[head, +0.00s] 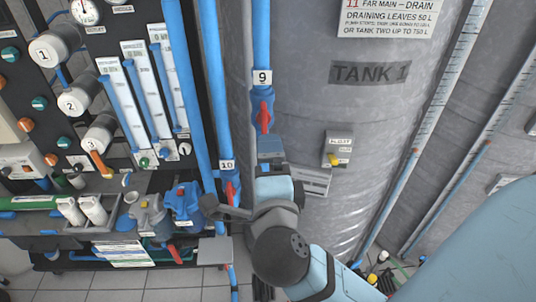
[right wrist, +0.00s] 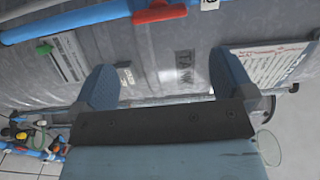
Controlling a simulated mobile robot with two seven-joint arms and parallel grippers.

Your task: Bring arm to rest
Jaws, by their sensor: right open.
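My right arm reaches up from the bottom of the head view. Its gripper (head: 270,150) is in front of the grey tank, just below the red-handled valve labelled 9 (head: 264,115). In the right wrist view the two blue fingers of this gripper (right wrist: 165,82) stand wide apart with nothing between them. A red handle on a blue pipe (right wrist: 158,11) shows beyond the fingers at the top, apart from them. My left gripper is not in view.
Tank 1 (head: 310,80) stands close behind the gripper. The red-handled valve labelled 10 (head: 231,190) is close at its left. A panel with gauges and white cylinders (head: 80,100) is farther left. Tiled floor shows below.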

